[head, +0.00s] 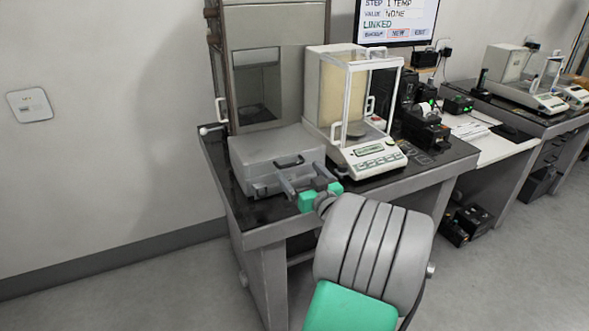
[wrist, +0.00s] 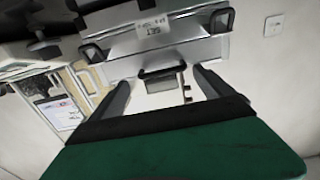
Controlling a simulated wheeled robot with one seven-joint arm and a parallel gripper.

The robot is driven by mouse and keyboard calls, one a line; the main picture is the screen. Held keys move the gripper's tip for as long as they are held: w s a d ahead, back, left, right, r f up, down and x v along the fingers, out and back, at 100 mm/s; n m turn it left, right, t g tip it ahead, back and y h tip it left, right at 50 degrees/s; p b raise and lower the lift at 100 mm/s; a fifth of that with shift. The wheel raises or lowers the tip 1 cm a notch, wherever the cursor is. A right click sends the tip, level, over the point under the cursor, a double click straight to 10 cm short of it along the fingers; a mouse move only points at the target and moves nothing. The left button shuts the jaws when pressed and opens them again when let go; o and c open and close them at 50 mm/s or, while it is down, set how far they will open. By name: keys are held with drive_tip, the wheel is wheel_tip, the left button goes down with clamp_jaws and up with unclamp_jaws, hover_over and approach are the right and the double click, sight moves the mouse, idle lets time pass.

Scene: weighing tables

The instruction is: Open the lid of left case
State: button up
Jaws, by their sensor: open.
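The grey case (head: 262,158) lies on the left end of the dark-topped table, and its lid looks shut. A dark handle (head: 289,161) shows on it. In the wrist view the case (wrist: 165,45) appears upside down, with a printed label, a dark latch on each side and the handle (wrist: 162,71) in the middle. My gripper (head: 290,184) is at the front right of the case, close to it.
A glass-sided balance (head: 368,157) stands right of the case. A grey cabinet-like unit (head: 302,60) stands behind. A small black printer (head: 428,128) and a monitor (head: 398,22) are further right. The table's front edge runs below my gripper. The floor at left is clear.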

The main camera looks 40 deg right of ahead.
sight(295, 167)
drive_tip(key=x, duration=0.3)
drive_tip(key=shift+w, duration=0.25)
